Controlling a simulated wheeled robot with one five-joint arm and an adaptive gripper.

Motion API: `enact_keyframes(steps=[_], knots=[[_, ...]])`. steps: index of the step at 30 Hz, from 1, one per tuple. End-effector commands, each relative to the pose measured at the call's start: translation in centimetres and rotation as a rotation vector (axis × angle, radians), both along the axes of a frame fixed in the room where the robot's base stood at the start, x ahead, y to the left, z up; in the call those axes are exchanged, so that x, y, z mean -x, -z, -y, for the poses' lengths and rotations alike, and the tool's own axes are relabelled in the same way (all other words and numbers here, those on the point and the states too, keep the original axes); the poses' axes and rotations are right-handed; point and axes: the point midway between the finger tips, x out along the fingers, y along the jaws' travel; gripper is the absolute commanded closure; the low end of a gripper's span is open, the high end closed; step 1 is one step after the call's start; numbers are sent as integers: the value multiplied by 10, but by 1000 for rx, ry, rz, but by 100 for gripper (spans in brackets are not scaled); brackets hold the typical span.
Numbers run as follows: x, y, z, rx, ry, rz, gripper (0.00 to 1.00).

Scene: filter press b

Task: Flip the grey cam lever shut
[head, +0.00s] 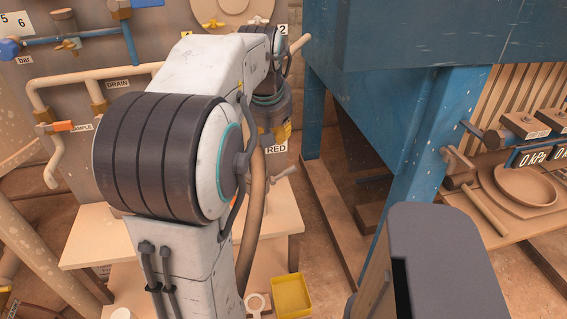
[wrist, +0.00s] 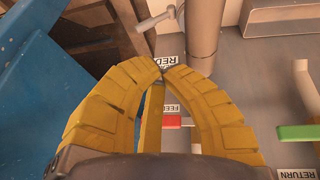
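My gripper (wrist: 164,68) fills the lower middle of the wrist view. Its two yellow fingers curve together and their tips meet, with nothing visible held between them. A small yellow part of it (head: 285,131) shows in the head view, mostly hidden behind my arm, above the RED label. A pale grey lever-like handle (wrist: 156,20) lies beyond the fingertips in the wrist view, apart from them. A similar handle (head: 284,174) sticks out below the RED label in the head view. I cannot tell for sure that it is the grey cam lever.
A red handle (wrist: 174,121) at the FEED label is partly behind the fingers. A green handle (wrist: 298,131) is at the right by RETURN. A blue frame (wrist: 45,70) stands close on the left. A yellow tray (head: 291,296) sits low in the head view.

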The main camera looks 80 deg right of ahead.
Motion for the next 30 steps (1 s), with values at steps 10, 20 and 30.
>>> enact_keyframes(steps=[10,20,30], knots=[[0,0,0,0,-11,-5,100],[0,18,7,-5,-10,-5,100],[0,72,30,-5,-10,-5,100]])
